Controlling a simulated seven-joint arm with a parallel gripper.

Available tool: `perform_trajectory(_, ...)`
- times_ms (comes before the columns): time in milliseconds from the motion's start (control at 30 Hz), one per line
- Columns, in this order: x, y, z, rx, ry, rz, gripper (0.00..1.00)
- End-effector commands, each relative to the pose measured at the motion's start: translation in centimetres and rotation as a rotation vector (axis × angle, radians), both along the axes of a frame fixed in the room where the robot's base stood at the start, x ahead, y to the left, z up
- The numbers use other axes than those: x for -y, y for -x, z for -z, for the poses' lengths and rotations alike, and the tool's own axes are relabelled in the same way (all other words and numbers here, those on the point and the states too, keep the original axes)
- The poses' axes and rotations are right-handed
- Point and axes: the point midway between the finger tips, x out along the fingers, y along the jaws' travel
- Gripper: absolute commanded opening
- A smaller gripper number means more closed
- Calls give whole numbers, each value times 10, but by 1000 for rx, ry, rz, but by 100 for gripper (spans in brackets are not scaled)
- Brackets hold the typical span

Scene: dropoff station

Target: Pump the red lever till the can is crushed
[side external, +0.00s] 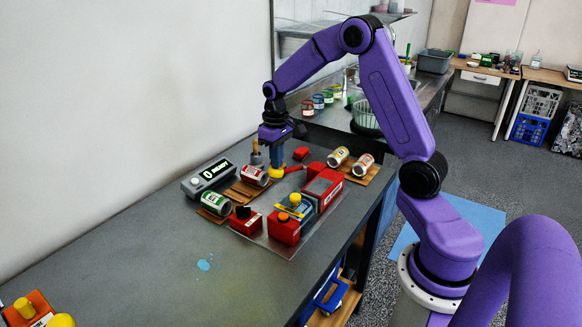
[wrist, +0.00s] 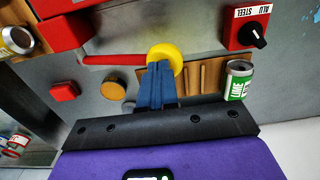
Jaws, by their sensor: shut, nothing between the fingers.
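The red lever (side external: 294,169) sticks out to the left from a red machine body (side external: 324,186). It ends in a round yellow knob (side external: 275,174). In the wrist view the lever (wrist: 112,60) runs left of the knob (wrist: 167,52). My gripper (side external: 278,168) points down at the knob. Its blue fingers (wrist: 157,72) are shut and empty, with their tips overlapping the knob's edge in the wrist view; I cannot tell whether they touch. I cannot make out which can is in the crusher.
A grey display box (side external: 209,177) reads "0 READY". A lime can (side external: 215,203) and a red-and-white can (side external: 255,175) lie on wooden racks at the left. Two more cans (side external: 338,157) lie at the right. A red ALU/STEEL switch box (wrist: 247,27) stands nearby.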

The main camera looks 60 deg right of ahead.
Motion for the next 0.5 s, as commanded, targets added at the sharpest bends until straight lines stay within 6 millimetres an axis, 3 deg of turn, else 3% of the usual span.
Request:
perform_trajectory(267, -1, 0, 2, -2, 0, 0, 0)
perform_trajectory(500, -5, 0, 17, -3, 0, -1, 0)
